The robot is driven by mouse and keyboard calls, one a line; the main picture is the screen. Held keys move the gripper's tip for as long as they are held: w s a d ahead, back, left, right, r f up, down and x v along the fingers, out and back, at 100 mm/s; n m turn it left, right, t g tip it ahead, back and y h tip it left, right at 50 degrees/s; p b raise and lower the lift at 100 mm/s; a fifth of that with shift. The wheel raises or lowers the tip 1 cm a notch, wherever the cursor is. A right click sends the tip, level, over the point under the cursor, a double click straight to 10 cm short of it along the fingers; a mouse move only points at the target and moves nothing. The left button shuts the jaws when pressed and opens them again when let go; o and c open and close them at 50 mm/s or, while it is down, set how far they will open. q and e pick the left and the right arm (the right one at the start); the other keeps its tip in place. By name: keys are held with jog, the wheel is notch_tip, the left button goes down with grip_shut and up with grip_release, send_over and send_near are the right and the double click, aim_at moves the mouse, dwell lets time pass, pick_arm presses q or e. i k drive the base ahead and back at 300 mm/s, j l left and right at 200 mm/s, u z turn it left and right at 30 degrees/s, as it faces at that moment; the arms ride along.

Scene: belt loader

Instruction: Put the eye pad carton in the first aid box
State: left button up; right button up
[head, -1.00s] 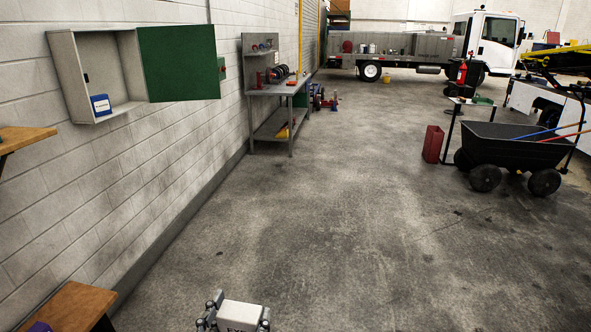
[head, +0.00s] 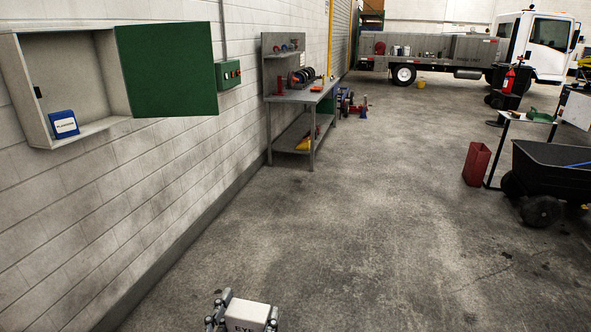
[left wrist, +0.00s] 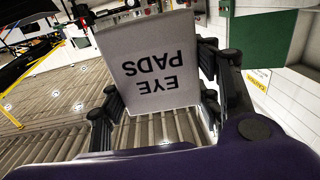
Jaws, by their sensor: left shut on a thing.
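The white eye pad carton (head: 248,316) is at the bottom of the head view. My left gripper (head: 240,318) is shut on it, with fingers on both sides. In the left wrist view the carton (left wrist: 152,68) shows its "EYE PADS" print upside down between the fingers (left wrist: 160,90). The first aid box (head: 78,83) is a pale wall cabinet at the upper left, with its green door (head: 166,70) swung open to the right. A blue and white carton (head: 64,124) stands on its floor. The gripper is well apart from the box. My right gripper is not in view.
A grey workbench (head: 297,97) stands along the wall beyond the box, next to a green switch box (head: 229,74). A black cart (head: 548,170) and a red container (head: 476,164) are at the right. The middle floor is clear.

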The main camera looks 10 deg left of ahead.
aim_at(102, 124)
jog(key=i+u, duration=0.25)
jog(key=i, duration=0.4)
jog(key=i+l+u, duration=0.1)
jog(key=i+u, duration=0.15)
jog(key=i, duration=0.4)
jog(key=i+u, duration=0.1)
jog(key=i, duration=1.3)
